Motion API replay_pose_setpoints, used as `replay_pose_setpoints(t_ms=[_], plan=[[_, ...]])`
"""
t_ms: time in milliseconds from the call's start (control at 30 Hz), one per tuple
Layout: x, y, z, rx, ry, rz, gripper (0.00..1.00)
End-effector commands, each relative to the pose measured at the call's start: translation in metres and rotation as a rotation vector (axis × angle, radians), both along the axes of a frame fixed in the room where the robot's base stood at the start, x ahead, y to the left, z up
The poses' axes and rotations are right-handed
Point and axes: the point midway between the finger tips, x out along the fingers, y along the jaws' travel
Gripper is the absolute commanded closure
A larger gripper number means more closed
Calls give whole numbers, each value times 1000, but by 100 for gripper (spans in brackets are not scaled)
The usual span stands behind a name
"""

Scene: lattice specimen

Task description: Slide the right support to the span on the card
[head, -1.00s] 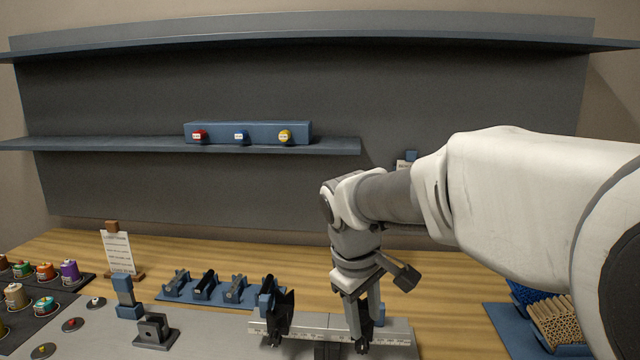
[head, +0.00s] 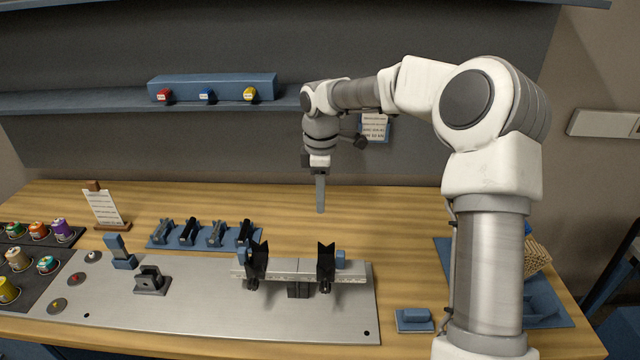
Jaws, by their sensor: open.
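The right support (head: 326,264) is a black upright with a V-notched top, on the right half of a pale ruled rail (head: 291,270). A similar left support (head: 258,263) stands on the rail's left half, with a gap between them. A blue block sits beside each support. The scale marks are too small to read. My gripper (head: 320,208) hangs pointing down, above and apart from the right support; it is seen edge-on, open and empty. A white card (head: 103,207) stands at the left of the table, and another card (head: 375,127) hangs on the back panel; neither is legible.
The rail is on a grey metal plate (head: 200,315). Spools (head: 18,259) stand at left, and a small blue block (head: 414,316) sits right of the plate. Bare wood is behind the rail at right.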

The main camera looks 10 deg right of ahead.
Motion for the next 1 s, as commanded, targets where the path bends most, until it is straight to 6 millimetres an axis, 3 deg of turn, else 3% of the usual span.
replay_pose_setpoints(t_ms=[600,800,1000], plan=[[-1,0,-121,1,3,-1,55],[-1,0,-146,0,1,-3,55],[-1,0,-154,0,0,-2,55]])
